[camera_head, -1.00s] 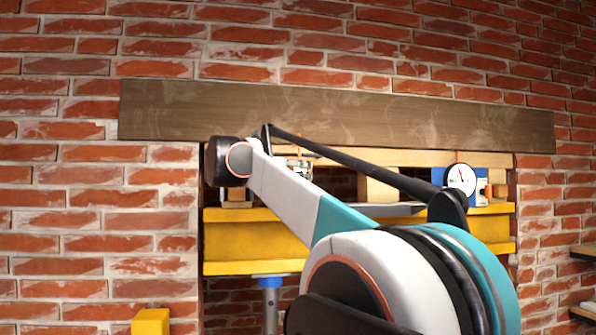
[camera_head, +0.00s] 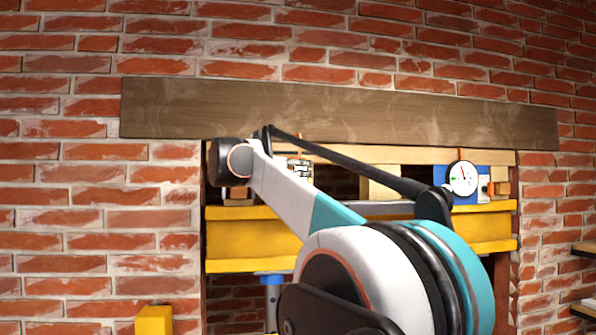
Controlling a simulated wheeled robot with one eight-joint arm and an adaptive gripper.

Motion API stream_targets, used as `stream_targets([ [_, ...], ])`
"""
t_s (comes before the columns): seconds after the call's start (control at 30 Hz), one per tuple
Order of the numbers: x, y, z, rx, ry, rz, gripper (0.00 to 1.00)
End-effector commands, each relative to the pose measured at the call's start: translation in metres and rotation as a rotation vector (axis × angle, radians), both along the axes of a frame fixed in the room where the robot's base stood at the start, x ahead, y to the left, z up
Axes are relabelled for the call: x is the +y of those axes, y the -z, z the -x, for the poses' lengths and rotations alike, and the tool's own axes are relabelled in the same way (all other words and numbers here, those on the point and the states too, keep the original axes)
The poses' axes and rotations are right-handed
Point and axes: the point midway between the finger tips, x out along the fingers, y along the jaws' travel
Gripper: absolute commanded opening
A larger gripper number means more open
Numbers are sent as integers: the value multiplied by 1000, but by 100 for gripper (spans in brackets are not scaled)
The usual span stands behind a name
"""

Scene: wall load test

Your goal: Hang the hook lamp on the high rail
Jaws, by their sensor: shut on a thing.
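My gripper is not visible; my own arm fills the middle and lower right of the head view and hides what lies behind it. I cannot make out the hook lamp. No part that is clearly the high rail shows either. A long dark wooden beam (camera_head: 330,110) runs across the brick wall above the opening.
A yellow steel beam (camera_head: 250,240) spans the opening, with a blue-topped prop (camera_head: 272,290) under it. Timber blocks (camera_head: 380,185), a white dial gauge (camera_head: 463,179) and a small metal thing (camera_head: 300,170) sit above it. A yellow block (camera_head: 154,320) stands lower left. Shelves (camera_head: 585,249) edge the right.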

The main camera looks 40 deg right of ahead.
Motion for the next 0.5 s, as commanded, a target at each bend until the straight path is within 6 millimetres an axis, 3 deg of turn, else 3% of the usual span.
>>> stream_targets([
  [0.5,-7,-2,-12,0,0,1,0],
])
